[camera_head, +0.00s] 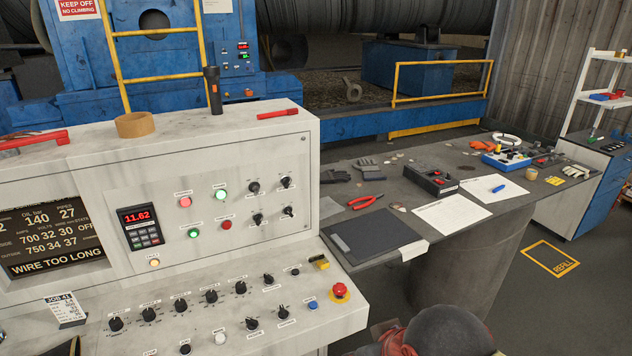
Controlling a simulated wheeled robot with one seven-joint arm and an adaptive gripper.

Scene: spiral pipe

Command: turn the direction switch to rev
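The grey control console (75,175) fills the left and centre. Its upright panel has a cluster of black rotary switches: upper left (254,188), upper right (286,183), lower left (257,219) and lower right (288,212). The sloping desk below has a row of black knobs, including one at its right (268,280), and two black switches nearer the front, left (251,323) and right (282,312). Their labels are too small to read, so I cannot tell which is the direction switch or where it points.
A red emergency button (340,291) sits at the desk's right corner. A tape roll (135,124) and a flashlight (213,90) stand on the console top. A dark workbench (400,180) with tools and papers lies to the right. A dark rounded shape (448,332) is cut off at the bottom.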

